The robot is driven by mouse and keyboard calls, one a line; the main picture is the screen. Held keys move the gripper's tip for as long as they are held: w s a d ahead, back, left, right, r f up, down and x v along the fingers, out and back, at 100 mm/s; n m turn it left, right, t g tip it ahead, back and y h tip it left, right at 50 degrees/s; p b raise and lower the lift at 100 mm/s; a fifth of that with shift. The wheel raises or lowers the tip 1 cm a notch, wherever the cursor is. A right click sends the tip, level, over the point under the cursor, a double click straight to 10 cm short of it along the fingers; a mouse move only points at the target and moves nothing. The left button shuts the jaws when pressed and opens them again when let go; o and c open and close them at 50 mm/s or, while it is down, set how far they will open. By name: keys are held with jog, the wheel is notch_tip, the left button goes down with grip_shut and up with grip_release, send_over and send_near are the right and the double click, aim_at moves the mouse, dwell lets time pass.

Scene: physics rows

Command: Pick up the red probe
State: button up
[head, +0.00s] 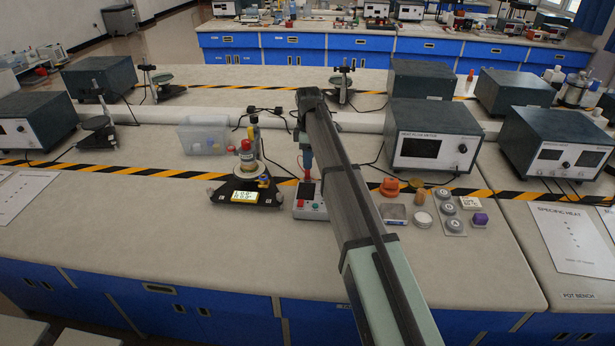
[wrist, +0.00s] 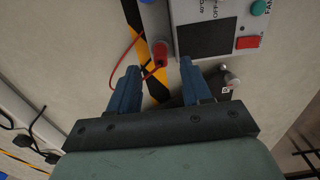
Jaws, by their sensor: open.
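The red probe (wrist: 159,52) shows in the wrist view as a small red piece with a thin red cable curving off to the left. It lies ahead of my gripper (wrist: 160,68), in line with the gap between the two blue fingers, which are apart with nothing held. In the head view my gripper (head: 307,160) points down above the back of a small white control box, and a bit of red (head: 307,178) shows just below it. My arm and fingers hide part of that spot, and I cannot tell whether the fingers touch the probe.
The white control box (head: 311,211) has a dark screen, a red button and a green button. A black scale (head: 246,196) with stacked items stands close on its left. An orange item (head: 389,187) and a metal tray (head: 396,214) lie right. The front bench top (head: 180,255) is clear.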

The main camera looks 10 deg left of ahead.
aim_at(307, 176)
jog(key=shift+a+f, duration=0.15)
jog(key=shift+f, duration=2.5)
grip_shut()
